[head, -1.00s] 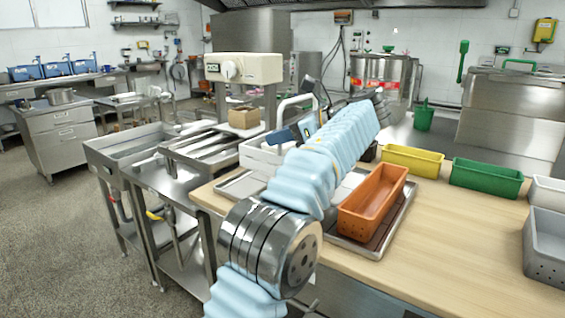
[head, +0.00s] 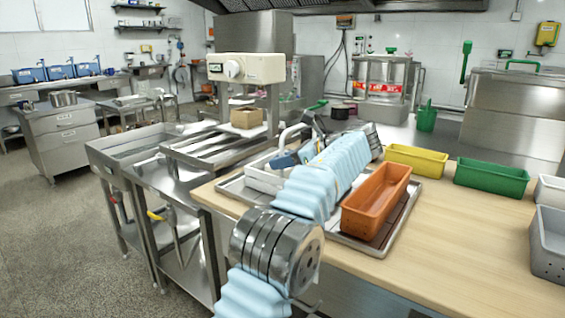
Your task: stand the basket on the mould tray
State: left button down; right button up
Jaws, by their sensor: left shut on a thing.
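The white basket (head: 260,179), with a tall curved white handle (head: 291,132), is at the left end of the mould tray (head: 233,190). The tray is a shallow metal one on the wooden worktop. My left gripper (head: 279,161) is shut on the basket at its handle side; my pale blue-sleeved arm hides much of the grip and the basket's right part. The basket looks upright and very low over the tray; I cannot tell whether its base touches. An orange mould (head: 374,204) stands on the tray's right part. My right gripper is not in view.
Yellow (head: 415,160) and green (head: 490,178) bins line the worktop's back edge, and a grey bin (head: 548,245) stands at the right. Bare wood (head: 440,250) lies right of the tray. A metal stand with a white control box (head: 246,68) rises behind the basket.

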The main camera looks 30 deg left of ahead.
pick_arm(q)
jog(key=c, duration=1.1)
grip_release()
jog(key=shift+d+r, duration=0.15)
jog(key=shift+d, duration=0.05)
jog(key=p+v, duration=0.2)
jog(key=v, duration=0.9)
jog(key=shift+d, duration=0.25)
jog(key=shift+r, duration=0.1)
